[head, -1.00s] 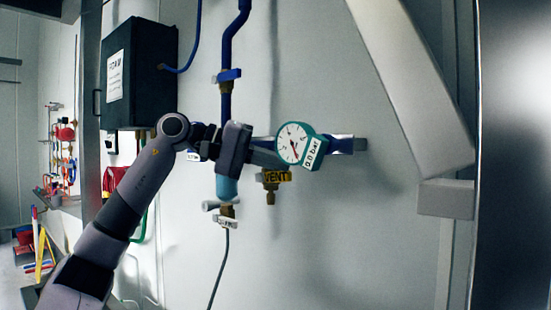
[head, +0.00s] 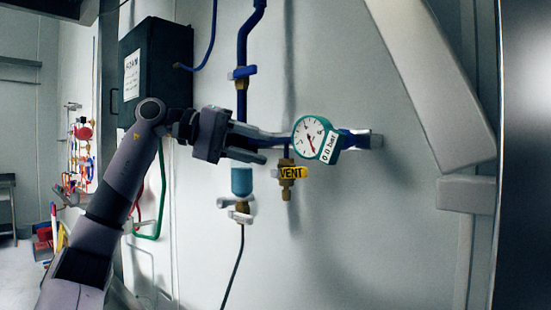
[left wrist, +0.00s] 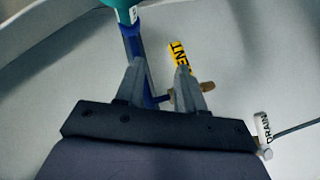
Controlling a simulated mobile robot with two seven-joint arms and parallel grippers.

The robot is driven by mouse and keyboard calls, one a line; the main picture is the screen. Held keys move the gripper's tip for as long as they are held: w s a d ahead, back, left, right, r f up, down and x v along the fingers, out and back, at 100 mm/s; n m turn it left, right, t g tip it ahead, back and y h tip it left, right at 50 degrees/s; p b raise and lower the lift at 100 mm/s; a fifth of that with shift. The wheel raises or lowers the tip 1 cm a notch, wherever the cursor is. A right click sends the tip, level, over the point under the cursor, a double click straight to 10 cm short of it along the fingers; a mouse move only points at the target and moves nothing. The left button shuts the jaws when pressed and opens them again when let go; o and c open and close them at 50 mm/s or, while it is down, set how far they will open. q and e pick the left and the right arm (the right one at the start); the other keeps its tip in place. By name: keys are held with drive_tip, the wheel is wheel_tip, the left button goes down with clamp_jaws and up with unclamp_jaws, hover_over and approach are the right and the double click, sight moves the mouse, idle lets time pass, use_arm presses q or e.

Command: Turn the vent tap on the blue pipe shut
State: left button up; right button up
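The vent tap's yellow lever (head: 291,173), marked VENT, lies about level across the upright brass fitting (head: 287,192) under the blue pipe (head: 265,136). In the left wrist view the yellow lever (left wrist: 179,57) stands steeply across the brass fitting (left wrist: 205,88), just beyond the right-hand fingertip. My left gripper (head: 262,148) is open, pointing right in front of the pipe, left of and slightly above the lever. Its spread fingers (left wrist: 160,76) show in the wrist view with nothing gripped; I cannot tell whether one touches the lever. My right gripper is out of view.
A green-rimmed gauge (head: 316,138), labelled 0.0 bar, sits right of the gripper. A drain valve (head: 240,210) hangs below left, its DRAIN tag (left wrist: 264,128) at right in the wrist view. A blue-handled valve (head: 242,72) is above. A black box (head: 155,68) is left.

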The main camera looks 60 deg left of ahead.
use_arm(q)
drive_tip(key=shift+o, duration=0.3)
drive_tip(key=shift+d+f+b, duration=0.1)
drive_tip(key=shift+f+b, duration=0.3)
drive_tip(key=n+t+h+b, duration=0.2)
drive_tip(key=n+t+b, duration=0.1)
drive_tip(key=n+b, duration=0.15)
approach(290, 173)
drive_tip(key=x, duration=0.3)
drive_tip(key=shift+m, duration=0.35)
drive_tip(key=p+x, duration=0.1)
drive_tip(key=x, duration=0.4)
drive_tip(key=shift+w+d+r, duration=0.1)
drive_tip(key=shift+w, duration=0.2)
drive_tip(key=shift+w+d, duration=0.2)
drive_tip(key=shift+w, duration=0.15)
clamp_jaws()
